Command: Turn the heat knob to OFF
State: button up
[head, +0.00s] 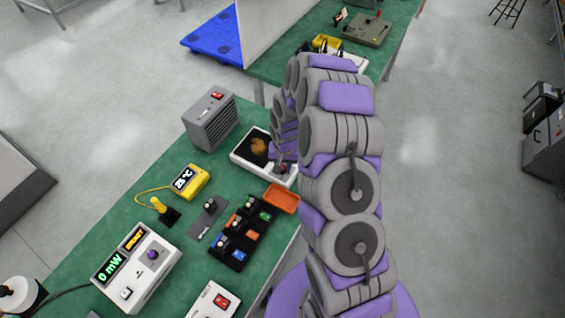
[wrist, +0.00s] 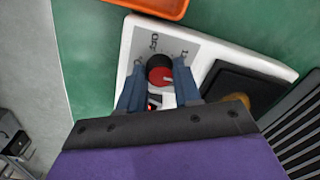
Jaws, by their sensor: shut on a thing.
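The heat knob (wrist: 160,70) is a round knob with a black top and a red side, on a grey label plate at one end of a white hot plate unit (wrist: 128,62). My gripper (wrist: 158,80) has its two blue fingers on either side of the knob and is shut on it. Printed words show beside the knob, but I cannot read its setting for sure. A small red light (wrist: 152,106) glows between the fingers. In the head view the white unit (head: 242,152) stands on the green bench, and my arm partly hides the knob end.
An orange tray (head: 283,198) lies close to the unit. A grey slatted box (head: 210,122) stands behind it. A brown lump (head: 259,146) rests on the unit's black plate.

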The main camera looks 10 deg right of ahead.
jog(key=n+p, duration=0.1)
jog(key=n, duration=0.4)
jog(key=shift+n, duration=0.3)
jog(key=n, duration=0.6)
jog(key=shift+g, duration=0.3)
jog(key=n, duration=0.6)
jog(key=shift+w+a+n, duration=0.1)
jog(key=shift+n, duration=0.2)
jog(key=n, duration=0.5)
jog(key=shift+n+h, duration=0.3)
jog(key=shift+h, duration=0.1)
jog(key=o, duration=1)
jog(key=shift+o, duration=0.2)
notch_tip(320, 180, up, 17)
jog(key=p, duration=0.2)
jog(key=shift+w+r, duration=0.15)
jog(key=shift+w, duration=0.3)
